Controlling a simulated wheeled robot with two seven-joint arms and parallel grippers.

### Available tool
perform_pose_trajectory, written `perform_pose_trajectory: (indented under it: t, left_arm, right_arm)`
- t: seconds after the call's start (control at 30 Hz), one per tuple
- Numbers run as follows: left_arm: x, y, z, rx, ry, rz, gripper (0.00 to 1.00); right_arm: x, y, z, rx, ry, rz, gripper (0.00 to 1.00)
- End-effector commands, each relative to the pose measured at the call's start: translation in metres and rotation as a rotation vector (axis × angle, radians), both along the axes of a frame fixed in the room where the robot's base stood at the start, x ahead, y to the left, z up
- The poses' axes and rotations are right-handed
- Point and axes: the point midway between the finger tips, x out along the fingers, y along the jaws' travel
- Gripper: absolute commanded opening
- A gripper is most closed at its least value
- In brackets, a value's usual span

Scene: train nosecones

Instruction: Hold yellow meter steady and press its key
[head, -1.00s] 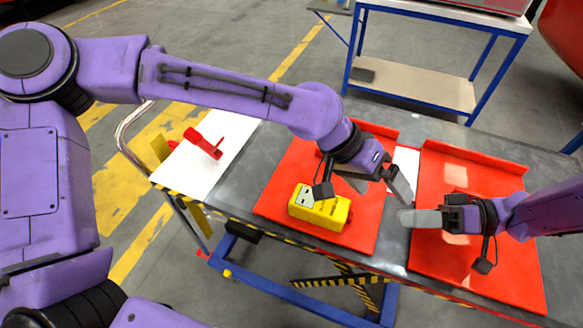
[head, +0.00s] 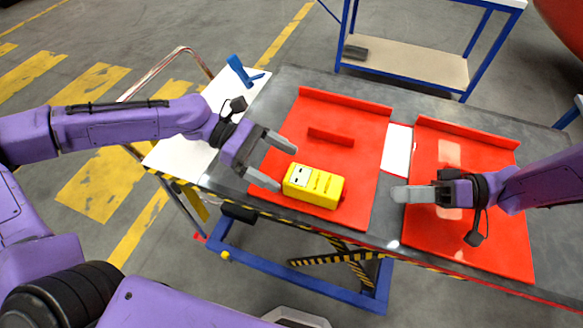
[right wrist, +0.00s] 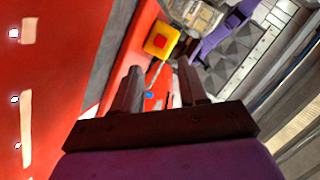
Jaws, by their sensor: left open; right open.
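The yellow meter (head: 325,190) lies on the left red panel near the table's front edge, its pale display toward the left. My left gripper (head: 281,166) is open just left of the meter, its fingers pointing right toward the display end. One fingertip is close to that end; I cannot tell whether it touches. My right gripper (head: 398,194) is open and empty to the right of the meter, over the gap between the panels.
A low red bar (head: 331,136) lies on the left panel behind the meter. A blue tool (head: 242,72) stands on the white board (head: 180,157) at left. The right red panel (head: 490,235) lies under my right arm. A blue-framed bench (head: 410,68) stands behind.

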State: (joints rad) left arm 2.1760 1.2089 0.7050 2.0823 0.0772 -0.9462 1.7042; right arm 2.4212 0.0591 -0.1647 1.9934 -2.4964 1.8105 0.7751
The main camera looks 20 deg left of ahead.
Motion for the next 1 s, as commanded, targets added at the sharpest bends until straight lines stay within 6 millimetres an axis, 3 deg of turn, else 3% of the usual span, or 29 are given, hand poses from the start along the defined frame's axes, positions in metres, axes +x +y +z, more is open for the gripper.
perform_pose_trajectory:
  t: [0.23,0.6,0.63,0.67,0.83,1.0]
  left_arm:
    - [-0.004,-0.042,-0.018,0.002,0.0,-0.004,0.94]
    - [-0.004,-0.052,-0.021,0.001,-0.005,-0.002,0.94]
    - [-0.004,-0.052,-0.021,0.001,-0.005,-0.002,0.9]
    - [-0.004,-0.052,-0.021,0.001,-0.005,-0.002,0.81]
    - [-0.004,-0.052,-0.021,0.001,-0.005,-0.002,0.25]
    - [-0.004,-0.052,-0.021,0.002,-0.005,-0.002,0.22]
  right_arm:
    - [0.0,0.0,0.0,0.0,0.0,0.0,0.43]
    - [0.0,0.0,0.0,0.0,0.0,0.0,0.43]
    - [0.0,0.0,0.0,0.0,0.0,0.0,0.43]
    - [0.0,0.0,0.0,0.0,0.0,0.0,0.43]
    - [0.0,0.0,0.0,0.0,0.0,0.0,0.43]
    - [0.0,0.0,0.001,0.0,0.0,0.0,0.43]
